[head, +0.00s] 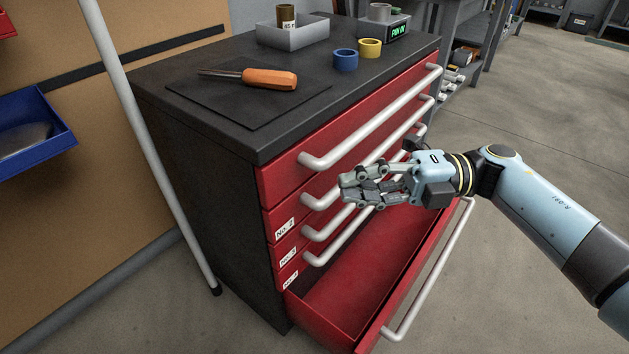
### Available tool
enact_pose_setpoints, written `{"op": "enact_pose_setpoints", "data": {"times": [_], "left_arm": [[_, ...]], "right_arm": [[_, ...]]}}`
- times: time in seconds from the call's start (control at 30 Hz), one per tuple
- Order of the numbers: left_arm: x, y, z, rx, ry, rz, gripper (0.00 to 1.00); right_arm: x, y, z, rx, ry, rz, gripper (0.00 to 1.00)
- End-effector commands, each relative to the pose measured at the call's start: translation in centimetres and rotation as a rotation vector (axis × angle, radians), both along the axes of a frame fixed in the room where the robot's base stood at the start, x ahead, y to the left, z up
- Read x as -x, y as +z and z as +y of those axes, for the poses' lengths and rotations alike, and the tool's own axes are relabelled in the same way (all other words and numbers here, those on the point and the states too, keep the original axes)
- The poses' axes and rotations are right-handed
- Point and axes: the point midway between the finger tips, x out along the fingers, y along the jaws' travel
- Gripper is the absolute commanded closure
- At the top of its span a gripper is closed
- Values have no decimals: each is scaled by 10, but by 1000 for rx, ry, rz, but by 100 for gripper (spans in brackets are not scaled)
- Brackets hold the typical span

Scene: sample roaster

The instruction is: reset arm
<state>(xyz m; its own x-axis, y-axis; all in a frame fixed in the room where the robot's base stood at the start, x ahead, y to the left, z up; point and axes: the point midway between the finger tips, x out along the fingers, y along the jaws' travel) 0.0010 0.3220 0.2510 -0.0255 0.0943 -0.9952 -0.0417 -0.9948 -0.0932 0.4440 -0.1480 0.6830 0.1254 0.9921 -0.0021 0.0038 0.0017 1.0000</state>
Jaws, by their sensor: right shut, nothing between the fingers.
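My right gripper (348,190) is shut and empty. Its arm reaches in from the right, and the gripper hangs in front of the handles of the red drawer cabinet (206,178), above the open bottom drawer (350,277). I cannot tell whether the fingers touch a handle. The bottom drawer is pulled out and the part of its inside that shows looks empty. The drawers above it are closed. My left gripper is not in view.
On the black cabinet top lie an orange-handled screwdriver (268,79) on a dark mat (222,101), blue tape (346,60), yellow tape (370,48), a grey tray (293,36) and a device with a green display (397,31). A pale pole (150,145) leans at left. Floor at right is clear.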

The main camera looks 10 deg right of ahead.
Motion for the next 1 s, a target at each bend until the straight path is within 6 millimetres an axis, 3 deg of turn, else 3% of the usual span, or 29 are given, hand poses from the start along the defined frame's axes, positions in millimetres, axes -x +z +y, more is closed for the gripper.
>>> {"op": "enact_pose_setpoints", "data": {"times": [0.17, 0.27, 0.37, 0.5, 0.57, 0.67, 0.77, 0.87, 1.0], "left_arm": [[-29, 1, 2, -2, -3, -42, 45], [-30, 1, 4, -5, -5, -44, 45], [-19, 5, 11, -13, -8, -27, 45], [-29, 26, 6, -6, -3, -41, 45], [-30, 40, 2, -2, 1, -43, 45], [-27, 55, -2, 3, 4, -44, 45], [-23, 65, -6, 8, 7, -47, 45], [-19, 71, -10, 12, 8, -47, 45], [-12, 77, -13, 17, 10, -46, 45]], "right_arm": [[3, -1, -21, 2, 2, 2, 100], [4, 0, -24, 0, 2, 2, 100], [9, -1, -25, -1, 2, 11, 100], [45, -9, -13, -54, -13, 118, 100], [60, -21, -10, -149, -135, 251, 100], [64, -64, -27, -283, -466, 508, 100], [85, -127, -60, -354, -809, 782, 100], [125, -189, -92, -374, -1101, 1023, 100], [210, -265, -127, -352, -1463, 1340, 100]]}}
